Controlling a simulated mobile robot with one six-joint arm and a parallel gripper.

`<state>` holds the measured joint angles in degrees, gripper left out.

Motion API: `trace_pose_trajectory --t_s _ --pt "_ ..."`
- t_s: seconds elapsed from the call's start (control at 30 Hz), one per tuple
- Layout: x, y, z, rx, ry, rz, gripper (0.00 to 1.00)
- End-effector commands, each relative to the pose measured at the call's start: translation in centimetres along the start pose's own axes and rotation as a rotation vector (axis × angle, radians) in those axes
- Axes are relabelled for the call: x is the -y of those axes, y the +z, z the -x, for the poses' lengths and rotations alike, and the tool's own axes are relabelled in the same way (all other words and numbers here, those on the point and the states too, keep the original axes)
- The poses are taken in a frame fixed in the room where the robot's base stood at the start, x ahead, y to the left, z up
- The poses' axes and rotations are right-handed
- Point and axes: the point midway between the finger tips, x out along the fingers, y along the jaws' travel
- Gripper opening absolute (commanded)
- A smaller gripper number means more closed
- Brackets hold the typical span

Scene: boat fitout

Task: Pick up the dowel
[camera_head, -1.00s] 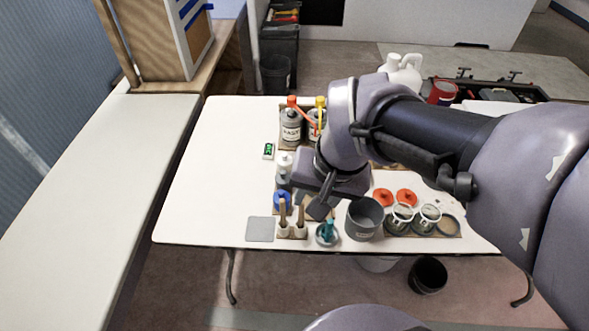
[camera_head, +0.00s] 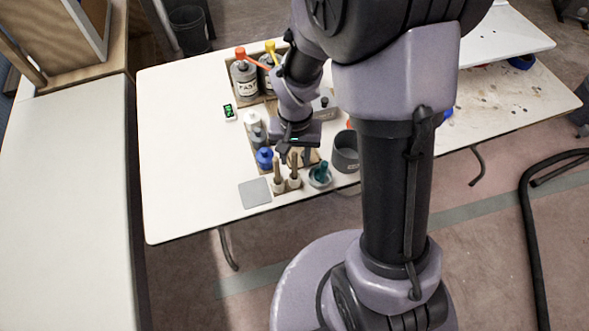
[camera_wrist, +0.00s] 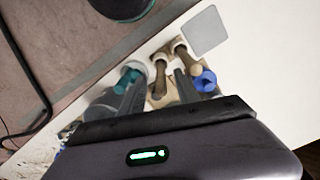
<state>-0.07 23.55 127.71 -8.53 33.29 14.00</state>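Two upright wooden sticks that look like dowels stand in small white holders at the table's front, one on the left (camera_head: 277,172) and one on the right (camera_head: 294,172). I cannot tell which is the task's dowel. In the wrist view one stick (camera_wrist: 160,78) shows between my fingers, and the other (camera_wrist: 182,56) lies farther toward the grey pad, near the right finger. My gripper (camera_head: 294,150) is just behind and above the sticks in the head view. It also shows in the wrist view (camera_wrist: 158,84), open, its fingers apart. No grip on either stick is visible.
A teal-handled item in a round dish (camera_head: 320,175) and a dark grey pot (camera_head: 345,152) stand to the right. A blue-capped bottle (camera_head: 264,158) is close on the left. A flat grey pad (camera_head: 254,193) lies front left. The left tabletop is clear.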

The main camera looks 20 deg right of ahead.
Motion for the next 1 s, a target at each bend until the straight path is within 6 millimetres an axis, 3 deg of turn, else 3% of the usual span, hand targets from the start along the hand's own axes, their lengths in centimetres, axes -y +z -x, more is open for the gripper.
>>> trace_pose_trajectory --t_s 0.03,0.13,0.4,0.6,0.9,1.0 --pt "0.0 0.1 -1.6 0.003 0.001 -0.001 0.39" --pt "0.0 0.0 -3.1 0.002 0.000 -0.001 0.39" --pt "0.0 0.0 -3.2 0.000 0.000 -0.001 0.37" --pt "0.0 0.0 -3.2 0.000 0.000 -0.001 0.00" --pt "0.0 0.0 -3.2 0.000 0.000 -0.001 0.00" --pt "0.0 0.0 -2.1 -0.002 -0.001 -0.001 0.00"
